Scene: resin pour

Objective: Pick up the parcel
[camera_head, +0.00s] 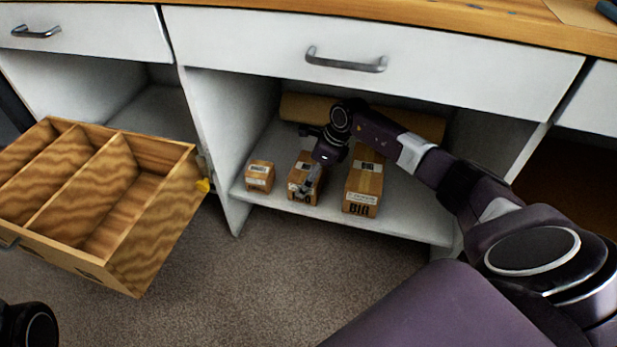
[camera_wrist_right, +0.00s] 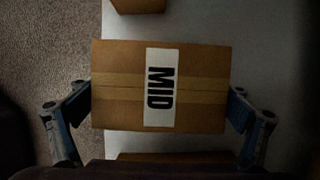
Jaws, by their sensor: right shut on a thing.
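Three brown cardboard parcels are in the open compartment: a small one (camera_head: 260,176) on the left, a middle one (camera_head: 298,188) and a larger one (camera_head: 363,190) on the right. My right gripper (camera_head: 310,175) reaches down over the middle parcel. In the right wrist view, the parcel (camera_wrist_right: 205,65) has a white label reading MID, and the fingers of my right gripper (camera_wrist_right: 160,103) are shut on its two ends. I cannot tell whether it touches the shelf.
The white shelf (camera_head: 400,222) lies under the counter and drawer (camera_head: 400,85). A long brown roll or box (camera_head: 300,108) lies behind the parcels. A wooden divided crate (camera_head: 150,240) stands at the left with empty compartments. Carpet (camera_head: 270,280) in front is clear.

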